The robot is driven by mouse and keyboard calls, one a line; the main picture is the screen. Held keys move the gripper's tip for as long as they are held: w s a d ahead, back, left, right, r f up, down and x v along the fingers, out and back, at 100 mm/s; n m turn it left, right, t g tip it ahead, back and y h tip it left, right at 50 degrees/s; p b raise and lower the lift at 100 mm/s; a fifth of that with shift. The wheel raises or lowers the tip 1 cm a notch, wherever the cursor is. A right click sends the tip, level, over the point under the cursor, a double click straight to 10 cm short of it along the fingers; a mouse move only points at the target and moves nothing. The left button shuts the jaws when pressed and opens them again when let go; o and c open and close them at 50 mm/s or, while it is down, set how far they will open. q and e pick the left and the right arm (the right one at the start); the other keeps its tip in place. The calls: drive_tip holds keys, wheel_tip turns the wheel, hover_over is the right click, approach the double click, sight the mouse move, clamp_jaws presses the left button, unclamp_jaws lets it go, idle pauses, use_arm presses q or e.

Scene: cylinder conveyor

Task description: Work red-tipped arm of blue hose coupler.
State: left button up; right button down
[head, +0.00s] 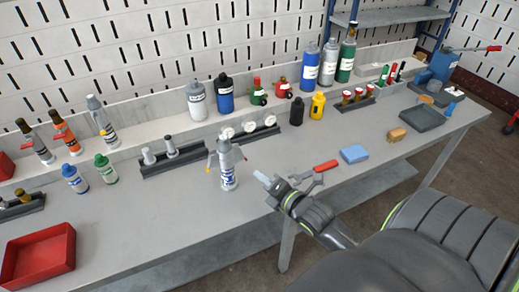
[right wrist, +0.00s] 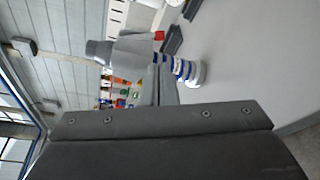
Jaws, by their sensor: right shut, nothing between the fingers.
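The blue hose coupler (head: 443,68) stands at the far right end of the bench. Its arm (head: 470,49) reaches to the right and ends in a red tip (head: 494,48). My right gripper (head: 267,181) is shut and empty over the front edge of the bench, well to the left of the coupler and apart from it. A grey-white bottle with blue bands (head: 228,170) stands just left of the gripper; it also shows sideways in the right wrist view (right wrist: 180,68). My left gripper is not in view.
A red-handled tool (head: 326,166), a blue block (head: 354,154) and a tan sponge-like block (head: 397,135) lie right of my gripper. A dark tray (head: 418,120) lies before the coupler. Several bottles line the back. A red bin (head: 38,257) sits front left.

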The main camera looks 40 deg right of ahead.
sight(246, 160)
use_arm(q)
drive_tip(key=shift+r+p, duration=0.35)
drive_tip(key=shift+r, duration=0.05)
use_arm(e)
drive_tip(key=w, duration=0.5)
drive_tip(key=w+f, duration=0.1)
drive_tip(key=w, duration=0.2)
drive_tip(key=shift+a+f, duration=0.1)
drive_tip(key=shift+a, duration=0.05)
